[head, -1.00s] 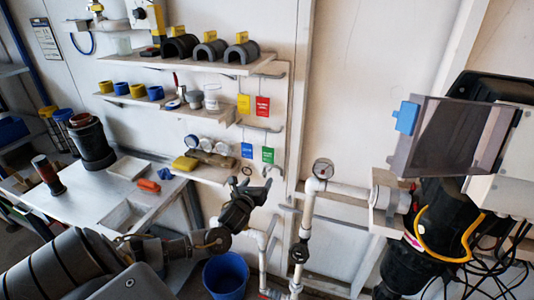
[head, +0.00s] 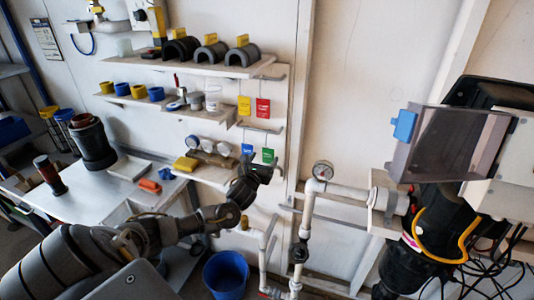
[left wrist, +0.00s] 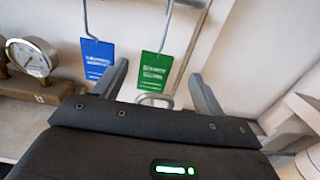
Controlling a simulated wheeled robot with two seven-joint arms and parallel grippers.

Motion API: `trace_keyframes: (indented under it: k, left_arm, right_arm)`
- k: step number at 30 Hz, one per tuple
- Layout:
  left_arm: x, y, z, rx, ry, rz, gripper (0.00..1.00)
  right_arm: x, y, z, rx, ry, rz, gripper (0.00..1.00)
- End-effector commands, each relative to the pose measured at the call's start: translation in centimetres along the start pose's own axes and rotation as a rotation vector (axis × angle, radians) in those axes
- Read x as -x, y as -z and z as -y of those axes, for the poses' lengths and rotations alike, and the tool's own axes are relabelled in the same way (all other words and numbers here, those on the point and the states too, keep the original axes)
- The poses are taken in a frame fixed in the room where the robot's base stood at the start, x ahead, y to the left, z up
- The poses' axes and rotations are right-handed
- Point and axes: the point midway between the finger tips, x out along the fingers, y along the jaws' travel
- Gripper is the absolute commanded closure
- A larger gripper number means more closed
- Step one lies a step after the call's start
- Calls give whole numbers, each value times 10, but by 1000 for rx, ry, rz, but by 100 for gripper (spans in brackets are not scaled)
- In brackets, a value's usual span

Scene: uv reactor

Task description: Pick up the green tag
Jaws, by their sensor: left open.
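The green tag (head: 268,155) hangs from a hook on the wall, right of the blue tag (head: 247,149). In the left wrist view the green tag (left wrist: 154,70) hangs upright between the two fingers of my left gripper (left wrist: 160,85), beyond the fingertips or level with them; I cannot tell which. The blue tag (left wrist: 97,58) is just left of the left finger. In the head view my left gripper (head: 259,166) is close to the green tag's lower edge and partly covers it. It is open and empty. My right gripper is not seen.
A yellow tag (head: 244,105) and a red tag (head: 263,108) hang above. Gauges (head: 207,146) and a yellow sponge (head: 185,164) sit on the low shelf at left. A blue bucket (head: 226,275) is below.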

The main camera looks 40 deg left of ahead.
Motion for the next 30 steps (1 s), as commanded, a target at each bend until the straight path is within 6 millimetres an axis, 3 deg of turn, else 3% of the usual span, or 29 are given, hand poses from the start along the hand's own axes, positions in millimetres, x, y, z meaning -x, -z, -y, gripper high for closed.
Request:
trace_keyframes:
  k: [12,22,30]
  left_arm:
    - [-46,0,-4,1,-1,0,29]
    - [-50,2,-4,1,0,0,29]
    - [-50,2,-5,1,0,0,64]
  right_arm:
    - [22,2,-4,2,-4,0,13]
    - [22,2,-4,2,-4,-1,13]
    - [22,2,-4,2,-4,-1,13]
